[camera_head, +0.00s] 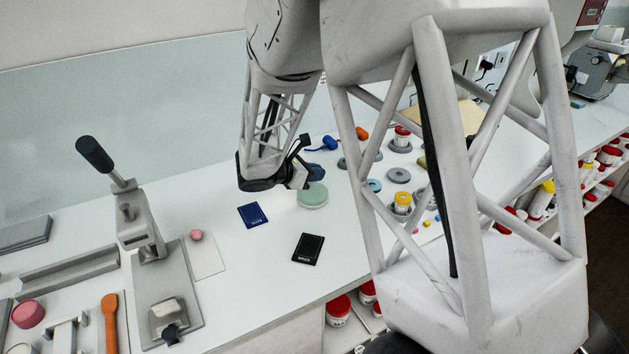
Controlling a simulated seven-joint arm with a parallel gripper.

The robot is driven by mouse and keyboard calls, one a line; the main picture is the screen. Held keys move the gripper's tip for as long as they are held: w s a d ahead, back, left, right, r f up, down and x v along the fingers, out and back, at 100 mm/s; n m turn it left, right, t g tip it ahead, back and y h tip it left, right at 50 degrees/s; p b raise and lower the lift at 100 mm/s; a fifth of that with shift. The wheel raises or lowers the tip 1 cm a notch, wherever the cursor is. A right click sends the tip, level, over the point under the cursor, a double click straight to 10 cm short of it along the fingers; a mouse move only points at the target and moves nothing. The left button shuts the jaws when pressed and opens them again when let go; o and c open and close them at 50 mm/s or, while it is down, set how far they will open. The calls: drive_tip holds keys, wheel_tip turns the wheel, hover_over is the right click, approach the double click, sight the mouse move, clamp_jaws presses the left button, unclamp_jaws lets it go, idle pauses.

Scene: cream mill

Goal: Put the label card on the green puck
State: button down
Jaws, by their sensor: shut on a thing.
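The green puck (313,196) is a pale green disc lying flat on the white bench, in the middle of the view. My gripper (308,174) hangs just above the puck's back left side and is shut on a small dark blue thing, seen nearly edge-on, which looks like a label card (317,171). A gap seems to show between it and the puck, but I cannot tell how large. My gripper's fingers partly hide the held thing. A dark blue card (252,215) and a black card (307,249) lie flat on the bench in front of the puck.
A grey lever press (146,230) stands at the left, beside a white sheet (208,259) and a pink ball (196,235). Grey round stands with jars (402,204) are right of the puck, partly behind my arm. A blue tool (327,144) lies behind.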

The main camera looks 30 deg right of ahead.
sight(315, 190)
drive_tip(key=shift+w, duration=0.15)
drive_tip(key=shift+w+d+f, duration=0.1)
drive_tip(key=shift+w+d, duration=0.1)
drive_tip(key=shift+w, duration=0.15)
drive_tip(key=shift+f, duration=1.75)
drive_tip(key=shift+f, duration=0.15)
drive_tip(key=c, duration=1.3)
unclamp_jaws()
drive_tip(key=shift+o, duration=0.2)
drive_tip(key=shift+r, duration=0.2)
drive_tip(key=v, duration=1.2)
